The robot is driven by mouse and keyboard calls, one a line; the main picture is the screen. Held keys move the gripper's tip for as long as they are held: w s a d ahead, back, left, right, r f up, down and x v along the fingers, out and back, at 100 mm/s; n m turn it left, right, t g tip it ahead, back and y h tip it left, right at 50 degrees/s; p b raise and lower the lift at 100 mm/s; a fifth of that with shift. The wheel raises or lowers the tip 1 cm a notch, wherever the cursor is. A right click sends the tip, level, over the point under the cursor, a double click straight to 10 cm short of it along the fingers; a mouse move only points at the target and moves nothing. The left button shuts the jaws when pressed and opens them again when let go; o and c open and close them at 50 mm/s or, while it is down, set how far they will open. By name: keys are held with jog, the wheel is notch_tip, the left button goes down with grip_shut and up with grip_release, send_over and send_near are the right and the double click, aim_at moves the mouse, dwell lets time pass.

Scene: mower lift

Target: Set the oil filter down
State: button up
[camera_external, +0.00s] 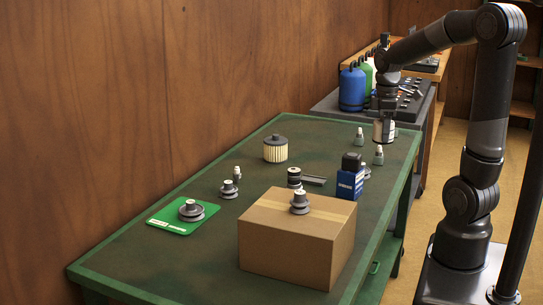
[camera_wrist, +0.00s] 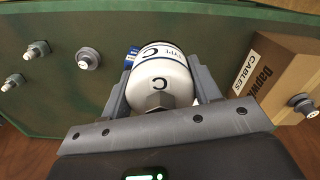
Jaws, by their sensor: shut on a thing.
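The oil filter is a white can with a dark "C" and a blue band, seen in the wrist view (camera_wrist: 160,75). My gripper (camera_wrist: 162,66) is shut on it, with one finger on each side. In the external view, my gripper (camera_external: 384,121) holds the white filter (camera_external: 383,131) at the far right end of the green table (camera_external: 110,262). It appears upright and above the tabletop, but the gap below it is hard to judge.
Small plugs (camera_external: 378,156) stand close to the filter.

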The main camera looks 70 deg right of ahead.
jog(key=w+a+r+n, duration=0.2)
jog(key=w+a+n, duration=1.3)
jog(key=w+a, duration=0.5)
jog(key=w+a+f+n, duration=0.15)
jog(key=a+n, duration=0.65)
jog(key=a, duration=0.8)
jog(key=w+a+n, duration=0.3)
jog(key=a+n, duration=0.5)
jog(key=a, duration=0.9)
jog(key=f, duration=1.7)
jog(key=shift+w+d+f, duration=0.2)
jog(key=shift+d+f, duration=0.1)
jog(key=shift+f, duration=2.5)
